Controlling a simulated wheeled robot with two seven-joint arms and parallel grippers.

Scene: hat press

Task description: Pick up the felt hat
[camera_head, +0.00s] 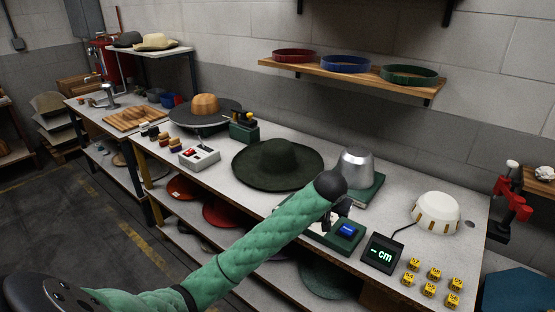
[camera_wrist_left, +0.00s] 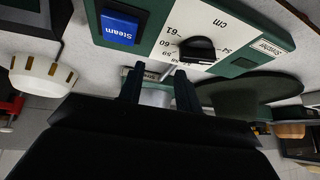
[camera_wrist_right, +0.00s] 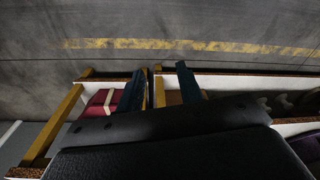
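The dark green felt hat (camera_head: 278,163), with a wide brim and rounded crown, lies on the grey workbench left of the silver hat block. Part of its brim (camera_wrist_left: 275,87) shows at the right of the left wrist view. My left gripper (camera_head: 341,208) is over the panel in front of the block, to the right of the hat and apart from it. Its two fingers (camera_wrist_left: 157,72) stand apart with nothing gripped between them. My right gripper (camera_wrist_right: 160,70) is open and empty over the floor and shelf edges. It is out of the head view.
The silver block (camera_head: 358,170) stands on a green base. A panel with a blue Steam button (camera_wrist_left: 120,27) and cm scale lies below my left gripper.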

